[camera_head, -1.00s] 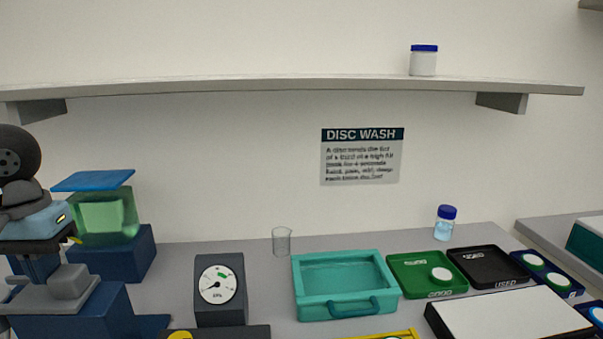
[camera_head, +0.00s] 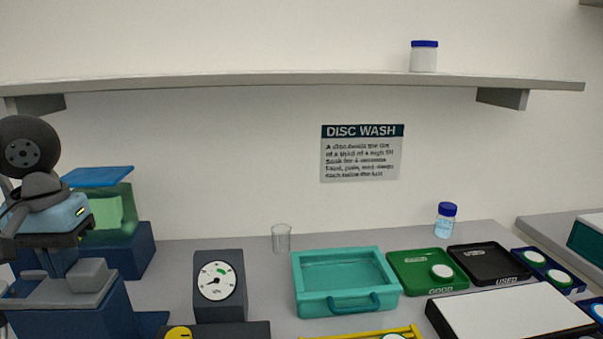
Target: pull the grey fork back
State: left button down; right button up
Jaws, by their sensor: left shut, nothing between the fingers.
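A grey piece, apparently the grey fork (camera_head: 92,276), lies on top of a dark blue base (camera_head: 75,318) at the lower left. It has a flat plate with a raised block at its right end. My left gripper (camera_head: 60,268) comes in from the left, pointing down just left of the raised block. Its fingers are shut with nothing between them. The fingertips are partly hidden, and I cannot tell whether they touch the grey piece. My right gripper is out of view.
Behind the gripper a green clear block with a blue lid (camera_head: 105,177) stands on a dark blue stand (camera_head: 145,258). A dial gauge (camera_head: 217,283), a beaker (camera_head: 281,238) and a teal tray (camera_head: 345,308) are to the right. A long shelf (camera_head: 300,80) runs above.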

aim_at(63, 285)
pick_arm(q)
jog(key=shift+a+f, duration=0.1)
jog(key=shift+f, duration=0.1)
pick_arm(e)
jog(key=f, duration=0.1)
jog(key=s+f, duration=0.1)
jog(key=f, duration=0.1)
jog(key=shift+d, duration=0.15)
pick_arm(q)
jog(key=shift+s+a, duration=0.1)
jog(key=shift+a, duration=0.45)
notch_tip(63, 285, up, 8)
jog(key=p, duration=0.5)
jog(key=shift+r+p, duration=0.2)
jog(key=shift+p, duration=0.1)
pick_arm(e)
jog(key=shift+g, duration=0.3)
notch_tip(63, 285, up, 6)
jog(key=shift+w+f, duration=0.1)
